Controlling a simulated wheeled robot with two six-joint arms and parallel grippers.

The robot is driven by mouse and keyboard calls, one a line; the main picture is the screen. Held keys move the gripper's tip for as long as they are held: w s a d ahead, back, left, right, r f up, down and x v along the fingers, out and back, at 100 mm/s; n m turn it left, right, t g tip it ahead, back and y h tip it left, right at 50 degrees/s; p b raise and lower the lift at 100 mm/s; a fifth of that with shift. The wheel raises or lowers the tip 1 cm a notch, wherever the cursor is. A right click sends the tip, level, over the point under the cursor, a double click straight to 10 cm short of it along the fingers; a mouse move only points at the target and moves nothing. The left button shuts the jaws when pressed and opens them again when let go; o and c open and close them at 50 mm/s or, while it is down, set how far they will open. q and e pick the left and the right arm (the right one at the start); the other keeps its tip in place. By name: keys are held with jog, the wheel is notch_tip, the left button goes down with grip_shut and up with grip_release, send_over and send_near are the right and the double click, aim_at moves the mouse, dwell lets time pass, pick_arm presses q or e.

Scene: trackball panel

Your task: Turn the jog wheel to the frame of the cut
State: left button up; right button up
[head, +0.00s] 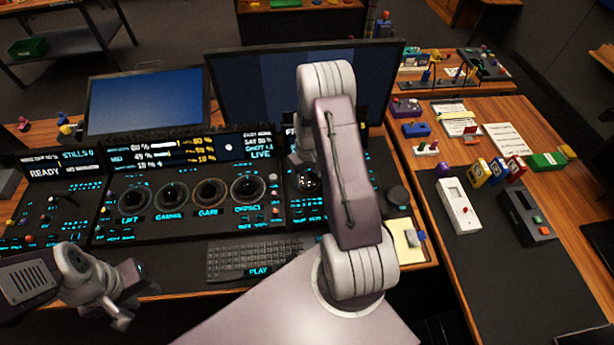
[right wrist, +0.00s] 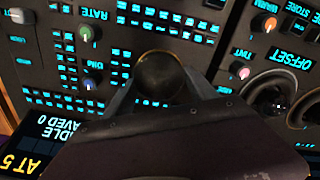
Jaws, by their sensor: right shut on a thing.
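In the right wrist view my right gripper (right wrist: 165,88) is shut on a dark round knob, seemingly the jog wheel (right wrist: 162,72), with one finger on each side of it. In the head view my right forearm hides most of this spot. The control panel (head: 150,228) has several trackballs in a row to the left of it. A dark monitor (head: 255,85) behind the panel is partly covered by my right arm. A small readout (right wrist: 62,148) in the wrist view shows "SAVED 0" and "AT 5", partly cut off. My left gripper (head: 121,314) hangs at the lower left, apart from the panel; its opening is unclear.
A keyboard (head: 255,260) lies at the panel's front. A yellow pad (head: 405,243) lies near the front edge. The right table holds a white device (head: 458,206) and a dark device (head: 525,213).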

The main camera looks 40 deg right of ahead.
jog(key=m, duration=0.4)
jog(key=shift+d+m, duration=0.15)
jog(key=shift+m, duration=0.15)
jog(key=m, duration=0.4)
jog(key=shift+d+m+p, duration=0.1)
jog(key=shift+m+p, duration=0.2)
jog(key=shift+p, duration=0.05)
jog(key=m, duration=0.4)
jog(key=shift+s+d+m, duration=0.1)
jog(key=shift+s+m, duration=0.05)
jog(key=shift+m, duration=0.15)
jog(key=shift+s+m, duration=0.1)
jog(key=shift+m, duration=1.8)
jog(key=o, duration=1.4)
